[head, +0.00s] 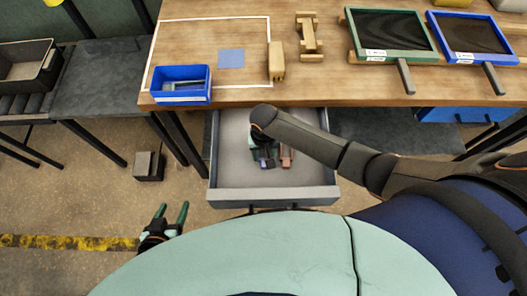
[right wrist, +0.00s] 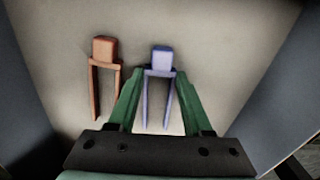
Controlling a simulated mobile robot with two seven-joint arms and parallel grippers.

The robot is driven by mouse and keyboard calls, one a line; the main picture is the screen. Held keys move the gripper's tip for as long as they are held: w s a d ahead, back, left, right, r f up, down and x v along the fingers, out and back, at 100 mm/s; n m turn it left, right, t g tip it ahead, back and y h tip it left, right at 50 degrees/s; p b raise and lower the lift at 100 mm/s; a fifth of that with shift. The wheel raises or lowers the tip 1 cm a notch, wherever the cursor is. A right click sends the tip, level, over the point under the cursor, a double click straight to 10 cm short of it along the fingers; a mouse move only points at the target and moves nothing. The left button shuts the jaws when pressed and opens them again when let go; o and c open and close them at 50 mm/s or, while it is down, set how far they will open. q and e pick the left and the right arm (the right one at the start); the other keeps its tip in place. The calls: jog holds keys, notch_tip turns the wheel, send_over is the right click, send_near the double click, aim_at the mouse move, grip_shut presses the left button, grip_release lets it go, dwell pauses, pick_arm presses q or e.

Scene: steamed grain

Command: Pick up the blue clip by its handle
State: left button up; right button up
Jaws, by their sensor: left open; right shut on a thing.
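The blue clip (right wrist: 160,57) has a block-shaped handle end and two prongs that point toward my right wrist. My right gripper (right wrist: 158,75) has its green fingers on both sides of the clip, just below the block, and is shut on it. In the head view the right gripper (head: 264,150) reaches down into the open drawer (head: 233,183), and my arm partly hides it. I cannot tell whether the clip touches the drawer floor. My left gripper (head: 172,209) is open and empty, over the floor left of the drawer.
An orange-brown clip (right wrist: 105,50) lies just left of the blue clip. The drawer walls stand on both sides. Above is the wooden table (head: 215,40) with a blue bin (head: 182,98), wooden blocks (head: 277,60), a green-framed screen (head: 425,55) and a blue-framed screen (head: 510,60).

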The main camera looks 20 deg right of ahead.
grip_shut()
jog(key=shift+r, duration=0.1)
dwell(0.4)
